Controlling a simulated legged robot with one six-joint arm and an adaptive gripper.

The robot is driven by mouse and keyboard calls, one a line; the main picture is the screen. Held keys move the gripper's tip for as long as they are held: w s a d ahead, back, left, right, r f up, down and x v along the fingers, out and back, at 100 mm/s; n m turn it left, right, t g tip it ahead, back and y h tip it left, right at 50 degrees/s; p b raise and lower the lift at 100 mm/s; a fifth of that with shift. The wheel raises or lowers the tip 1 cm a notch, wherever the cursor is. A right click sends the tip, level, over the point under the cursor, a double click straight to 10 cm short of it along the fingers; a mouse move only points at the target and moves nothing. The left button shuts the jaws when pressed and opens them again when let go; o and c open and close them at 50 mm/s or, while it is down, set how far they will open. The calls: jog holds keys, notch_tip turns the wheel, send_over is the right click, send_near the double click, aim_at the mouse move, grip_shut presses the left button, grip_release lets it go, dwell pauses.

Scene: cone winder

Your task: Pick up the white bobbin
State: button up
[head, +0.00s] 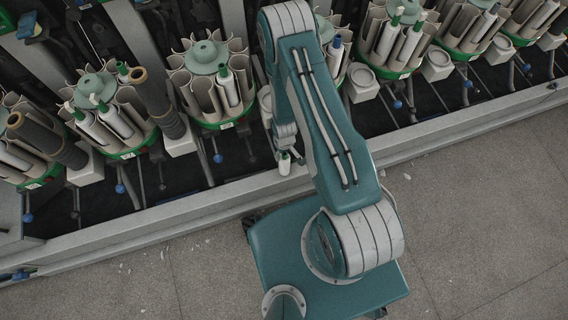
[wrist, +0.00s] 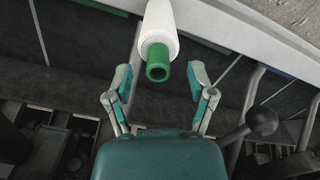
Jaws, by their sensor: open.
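The white bobbin (wrist: 160,24) has a green end and shows in the wrist view at the top middle, between and beyond the open fingertips of my gripper (wrist: 159,82). Its green end points toward the camera, and neither finger appears to touch it. In the head view, a small white bobbin with a green tip (head: 285,163) stands near the machine's front edge, just below my gripper (head: 289,150). The fingers are small there, and the upper arm hides part of the machine behind it.
A row of round bobbin magazines (head: 206,62) with green bases and white bobbins lines the machine. The grey front rail (head: 200,202) runs diagonally below them. A dark lever with a round knob (wrist: 262,121) stands right of my gripper. The floor (head: 470,220) at right is clear.

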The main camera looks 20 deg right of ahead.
notch_tip(320, 180, down, 2)
jog(key=shift+f, duration=0.1)
jog(key=shift+d, duration=0.1)
grip_shut()
